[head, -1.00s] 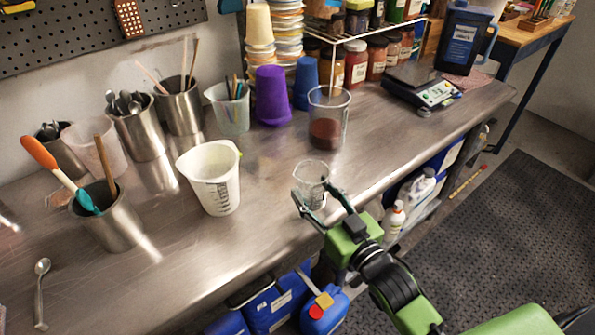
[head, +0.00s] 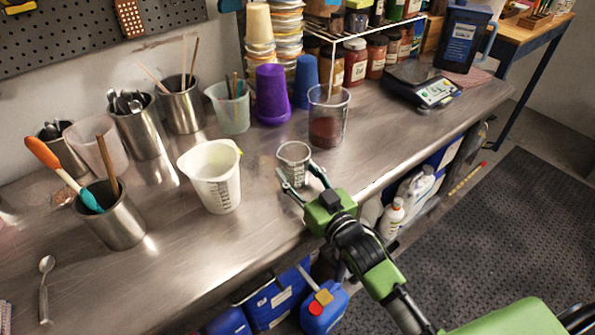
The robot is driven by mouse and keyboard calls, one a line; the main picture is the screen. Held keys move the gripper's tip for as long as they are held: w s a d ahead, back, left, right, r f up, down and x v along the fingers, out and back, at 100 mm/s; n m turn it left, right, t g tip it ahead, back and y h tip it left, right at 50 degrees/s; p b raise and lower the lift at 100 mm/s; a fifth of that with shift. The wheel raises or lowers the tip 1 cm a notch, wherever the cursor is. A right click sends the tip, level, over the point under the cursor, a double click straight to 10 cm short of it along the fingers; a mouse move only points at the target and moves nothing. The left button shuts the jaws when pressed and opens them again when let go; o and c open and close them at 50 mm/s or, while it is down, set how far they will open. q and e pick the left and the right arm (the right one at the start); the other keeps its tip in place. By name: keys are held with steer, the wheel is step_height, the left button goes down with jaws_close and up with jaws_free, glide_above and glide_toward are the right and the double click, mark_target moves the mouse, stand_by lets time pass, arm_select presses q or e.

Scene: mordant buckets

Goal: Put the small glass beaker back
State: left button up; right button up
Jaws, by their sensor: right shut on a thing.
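The small glass beaker (head: 294,157) is clear, with markings on its side, and upright. My right gripper (head: 302,177) is shut on it, with one finger on each side, at the front part of the steel bench (head: 268,215). I cannot tell whether the beaker's base touches the bench. A larger glass beaker (head: 328,112) with dark red liquid stands just behind and to the right of it. My left gripper is out of view.
A white measuring jug (head: 213,178) stands close on the left. Purple (head: 271,95) and blue (head: 306,80) cups stand behind. A scale (head: 424,87) is at the right. Steel pots with tools (head: 118,219) fill the left.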

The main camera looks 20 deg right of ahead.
steer(key=o, duration=1.2)
steer(key=shift+f, duration=0.15)
steer(key=b+v, duration=0.1)
steer(key=v, duration=0.9)
steer(key=shift+s+d, duration=0.1)
steer(key=shift+s, duration=0.15)
steer(key=shift+s+d+r, duration=0.15)
steer(key=shift+s+r, duration=0.05)
steer(key=shift+s, duration=0.5)
